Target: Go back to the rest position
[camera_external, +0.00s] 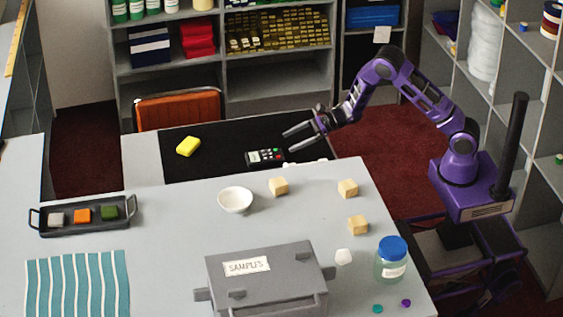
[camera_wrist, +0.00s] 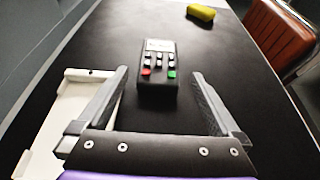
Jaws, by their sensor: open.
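My gripper (camera_external: 299,138) is open and empty, held over the black surface behind the grey counter. In the wrist view my gripper (camera_wrist: 160,95) has its two fingers spread wide. A small dark card terminal (camera_external: 265,156) with red, green and white keys lies just beyond the fingertips; it also shows in the wrist view (camera_wrist: 158,85), ahead of and between the fingers. I cannot tell the height of the fingers above the surface. My purple arm reaches in from the right.
A yellow sponge-like block (camera_external: 188,146) lies on the black surface (camera_external: 215,170). A white bowl (camera_external: 235,200), wooden cubes (camera_external: 348,188), a grey samples box (camera_external: 265,280), a blue-lidded jar (camera_external: 391,260) and a tray (camera_external: 85,228) stand on the counter. An orange chair (camera_external: 178,108) stands behind.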

